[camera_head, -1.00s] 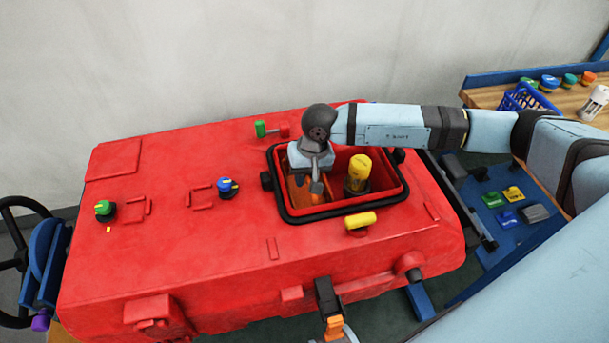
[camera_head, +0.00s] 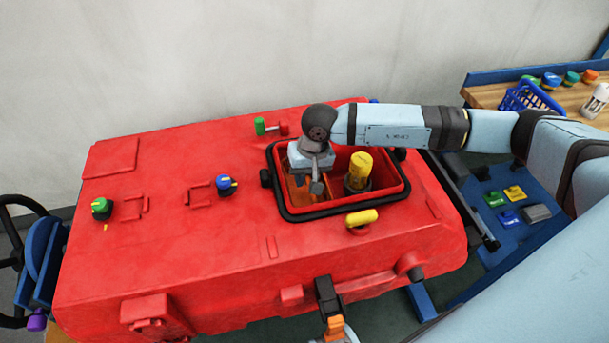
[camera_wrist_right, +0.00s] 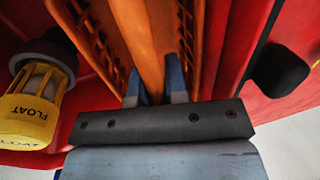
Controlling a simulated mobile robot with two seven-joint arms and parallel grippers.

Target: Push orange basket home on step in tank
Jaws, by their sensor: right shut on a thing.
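The orange basket (camera_head: 299,192) is inside the left part of the red tank's open hatch, mostly hidden in the head view by my right gripper (camera_head: 316,186). In the right wrist view the orange basket (camera_wrist_right: 105,50) shows slotted walls and a plain orange bar in its middle. My right gripper (camera_wrist_right: 154,92) is shut on that bar, one finger on each side. The red tank (camera_head: 190,250) has a black rim (camera_head: 345,209) around the hatch. The step under the basket is hidden.
A yellow float (camera_head: 358,172) stands in the right part of the hatch, close beside the basket. A yellow knob (camera_head: 361,217) is at the front rim. Green and blue knobs are on the tank top.

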